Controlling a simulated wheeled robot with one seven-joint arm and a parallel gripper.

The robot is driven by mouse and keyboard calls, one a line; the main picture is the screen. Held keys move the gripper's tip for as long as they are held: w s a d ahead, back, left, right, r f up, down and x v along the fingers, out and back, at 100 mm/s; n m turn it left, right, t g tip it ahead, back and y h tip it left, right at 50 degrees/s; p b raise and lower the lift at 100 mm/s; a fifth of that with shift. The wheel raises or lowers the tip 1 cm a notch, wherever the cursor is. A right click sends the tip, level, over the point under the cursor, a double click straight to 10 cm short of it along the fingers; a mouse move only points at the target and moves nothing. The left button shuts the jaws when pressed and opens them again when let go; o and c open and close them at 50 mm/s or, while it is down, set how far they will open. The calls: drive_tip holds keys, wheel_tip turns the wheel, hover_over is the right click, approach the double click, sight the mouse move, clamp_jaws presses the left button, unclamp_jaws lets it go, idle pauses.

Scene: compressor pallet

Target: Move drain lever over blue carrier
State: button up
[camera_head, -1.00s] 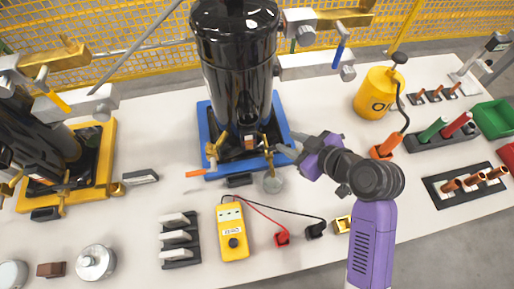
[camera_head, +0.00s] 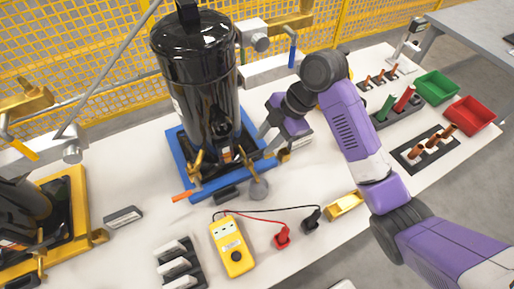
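The blue carrier (camera_head: 180,152) holds a tall black compressor tank (camera_head: 198,85). An orange-handled lever (camera_head: 181,196) sticks out at the carrier's front left corner, beside a brass fitting (camera_head: 195,174); it looks like the drain lever, but I cannot be sure. A blue-handled lever (camera_head: 292,52) hangs from the pipe at the upper right. My gripper (camera_head: 275,142) is at the right side of the blue carrier, its fingers apart and pointing down toward a brass fitting near the right corner. Nothing shows between the fingers; contact is unclear.
A yellow meter (camera_head: 232,247) with red and black leads lies in front. The yellow carrier (camera_head: 72,190) stands left. Green (camera_head: 437,86) and red (camera_head: 470,115) bins are right. Yellow mesh fencing stands behind.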

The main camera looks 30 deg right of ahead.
sight(260, 153)
drive_tip(key=shift+x, duration=2.25)
clamp_jaws()
